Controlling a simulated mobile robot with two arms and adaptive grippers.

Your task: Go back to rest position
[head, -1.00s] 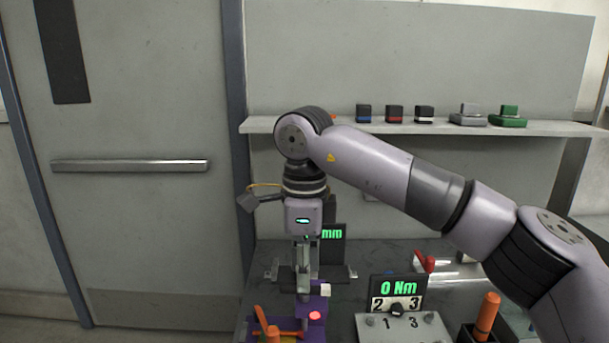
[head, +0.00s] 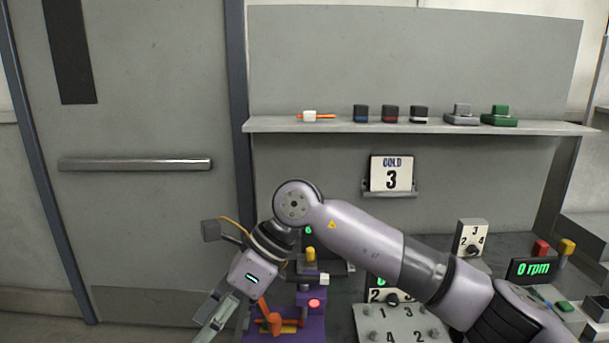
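My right arm comes in from the right and bends down at the wrist. Its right gripper (head: 214,318) points down and to the left, in front of the lower part of the door and left of the purple fixture (head: 312,325). The fingers are seen from the side, so I cannot tell whether they are open or shut. No held object shows at them. My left gripper is not in view.
A grey door (head: 140,220) with a push bar fills the left. A shelf (head: 420,126) carries several small blocks. Below it hangs a "COLD 3" sign (head: 391,173). The bench holds a numbered panel (head: 398,325), a dial block (head: 472,239) and an rpm display (head: 533,269).

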